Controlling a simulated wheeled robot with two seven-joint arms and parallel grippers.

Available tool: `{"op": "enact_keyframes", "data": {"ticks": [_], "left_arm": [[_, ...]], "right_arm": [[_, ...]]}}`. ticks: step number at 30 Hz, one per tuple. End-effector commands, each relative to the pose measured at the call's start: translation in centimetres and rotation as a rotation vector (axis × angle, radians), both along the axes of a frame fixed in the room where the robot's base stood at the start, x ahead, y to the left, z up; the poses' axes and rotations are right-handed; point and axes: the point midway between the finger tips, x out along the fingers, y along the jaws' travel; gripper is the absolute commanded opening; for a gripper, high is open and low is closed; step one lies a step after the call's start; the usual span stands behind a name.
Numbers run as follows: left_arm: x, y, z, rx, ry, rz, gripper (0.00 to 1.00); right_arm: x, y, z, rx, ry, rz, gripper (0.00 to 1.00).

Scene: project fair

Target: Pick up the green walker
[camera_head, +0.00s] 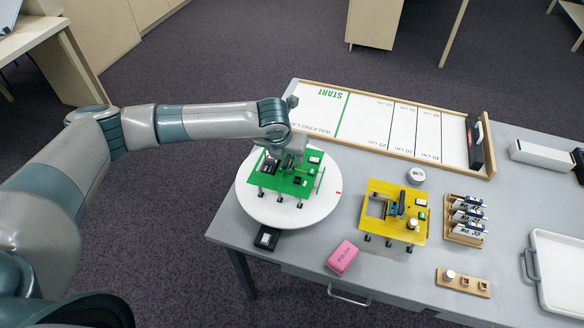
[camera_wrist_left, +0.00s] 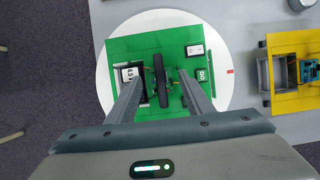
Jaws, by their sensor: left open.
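The green walker (camera_head: 285,185) stands on the round white turntable (camera_head: 308,216) at the left end of the table. It has a flat green plate on short dark legs, with small parts on top. My left gripper (camera_head: 283,163) is over the walker, reaching down from above. In the left wrist view the left gripper (camera_wrist_left: 158,85) is open, its two fingers on either side of a dark upright bar (camera_wrist_left: 160,80) on the green walker (camera_wrist_left: 188,50). I cannot tell whether the fingers touch it. My right gripper is not in view.
A yellow walker (camera_head: 381,225) stands right of the turntable. A pink box (camera_head: 343,257) and a small black box (camera_head: 267,238) lie near the front edge. Behind is a white track (camera_head: 372,121) marked START. A wooden rack (camera_head: 462,234) and white tray (camera_head: 560,262) are at right.

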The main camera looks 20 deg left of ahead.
Motion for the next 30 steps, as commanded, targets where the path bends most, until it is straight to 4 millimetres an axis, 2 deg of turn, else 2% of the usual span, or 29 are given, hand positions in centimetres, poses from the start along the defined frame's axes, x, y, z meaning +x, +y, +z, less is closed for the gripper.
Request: {"op": "enact_keyframes", "data": {"ticks": [6,19,20,24,30], "left_arm": [[0.5,0.0,-1.5,0.001,0.000,-0.001,0.47],[0.5,0.0,-1.5,0.000,-0.001,-0.001,0.47],[0.5,0.0,-1.5,0.000,-0.001,-0.001,0.45],[0.5,0.0,-1.5,0.001,-0.001,-0.001,0.11],[0.6,0.0,-1.3,0.000,-0.003,-0.001,0.10]], "right_arm": [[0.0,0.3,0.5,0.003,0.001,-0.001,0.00],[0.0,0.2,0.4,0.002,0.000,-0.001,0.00],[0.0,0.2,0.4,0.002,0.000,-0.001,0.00],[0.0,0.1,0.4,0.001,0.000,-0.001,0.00],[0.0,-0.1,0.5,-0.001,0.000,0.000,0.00]]}}
